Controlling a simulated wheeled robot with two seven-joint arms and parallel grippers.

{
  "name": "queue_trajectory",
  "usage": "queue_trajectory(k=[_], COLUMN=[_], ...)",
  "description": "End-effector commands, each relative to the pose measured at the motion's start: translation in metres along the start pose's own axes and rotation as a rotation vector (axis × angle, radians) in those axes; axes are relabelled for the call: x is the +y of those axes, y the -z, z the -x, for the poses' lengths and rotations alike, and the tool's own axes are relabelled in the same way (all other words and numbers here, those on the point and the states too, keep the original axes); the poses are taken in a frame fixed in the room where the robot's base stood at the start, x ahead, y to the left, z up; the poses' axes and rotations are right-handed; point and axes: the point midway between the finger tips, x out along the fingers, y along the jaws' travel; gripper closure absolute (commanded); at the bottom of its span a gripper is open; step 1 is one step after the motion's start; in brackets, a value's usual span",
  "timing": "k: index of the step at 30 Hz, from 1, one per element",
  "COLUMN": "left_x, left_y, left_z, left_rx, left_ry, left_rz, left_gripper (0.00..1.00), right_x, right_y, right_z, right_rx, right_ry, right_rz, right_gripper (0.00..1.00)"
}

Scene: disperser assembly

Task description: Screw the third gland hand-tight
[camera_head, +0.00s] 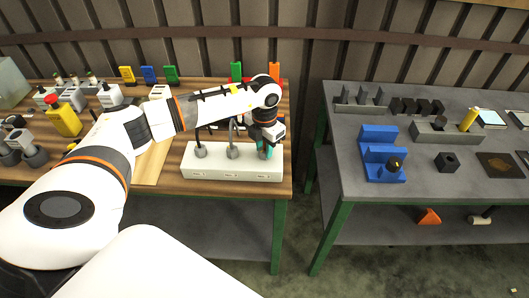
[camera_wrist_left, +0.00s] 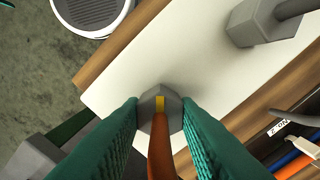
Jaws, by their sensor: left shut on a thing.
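A long white box (camera_head: 225,175) stands near the right front edge of the wooden table. Grey glands with cables stand on its top: a left one (camera_head: 201,151), a middle one (camera_head: 233,152) and a right-end one, largely hidden by my gripper in the head view. My left gripper (camera_head: 265,150) points down at the right-end gland. In the left wrist view, its teal fingers flank that grey hexagonal gland (camera_wrist_left: 160,101), which has a yellow mark and an orange cable (camera_wrist_left: 160,150). The gripper is shut on this gland. Another gland (camera_wrist_left: 262,22) is apart from the fingers. My right gripper is out of view.
A grey table (camera_head: 345,180) with a blue stepped block (camera_head: 378,155) stands to the right, across a gap.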

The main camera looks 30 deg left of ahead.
Motion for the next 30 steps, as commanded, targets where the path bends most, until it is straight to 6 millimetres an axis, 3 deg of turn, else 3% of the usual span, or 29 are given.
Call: queue_trajectory(k=[9, 30], left_x=[-0.001, -0.001], left_y=[0.001, 0.002], left_z=[-0.003, -0.001], left_rx=[0.006, 0.008], left_ry=[0.003, 0.005], left_rz=[-0.299, -0.960], left_gripper=[0.94, 0.94], right_x=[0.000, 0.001], right_y=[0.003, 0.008], right_z=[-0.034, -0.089], right_rx=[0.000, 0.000], right_ry=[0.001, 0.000], right_rz=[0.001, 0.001], right_gripper=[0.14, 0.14])
